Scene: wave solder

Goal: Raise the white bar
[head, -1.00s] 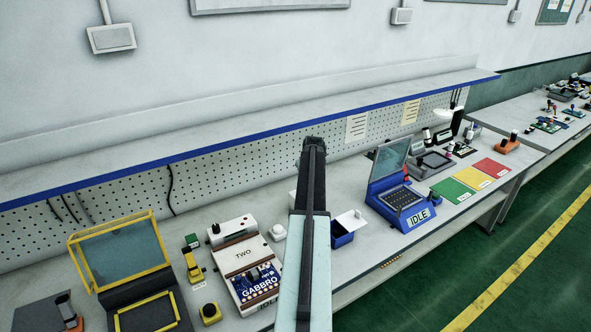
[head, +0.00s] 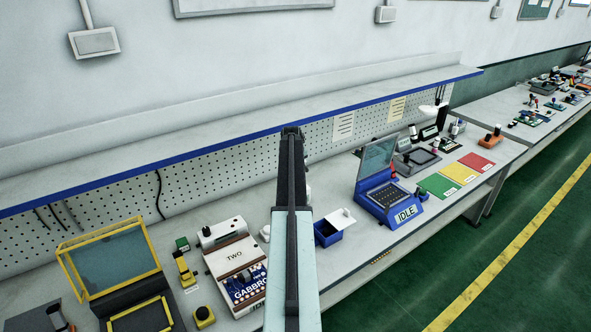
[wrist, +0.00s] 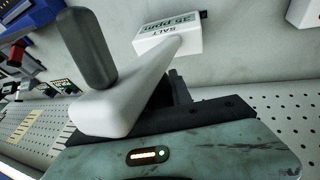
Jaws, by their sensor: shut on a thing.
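A white bar (wrist: 125,95) fills the middle of the wrist view, tilted. It is wide near my wrist and narrows toward a white box (wrist: 168,37) marked "SALT 35 ppm"; I cannot tell whether they join. A dark rounded piece (wrist: 90,48) stands against the bar's near end. My gripper (head: 291,134) is at the far end of my raised arm in the head view, in front of the shelf. It is shut on the white bar; its fingers are mostly hidden behind the bar and my wrist. The bar cannot be made out in the head view.
A blue-edged shelf (head: 215,142) runs along the wall above the bench. A brown-white machine (head: 236,262) marked "TWO" and "GABBRO" is left of my arm. A small blue bin (head: 328,234) and a blue "IDLE" station (head: 385,205) are right. The green floor (head: 520,260) is clear.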

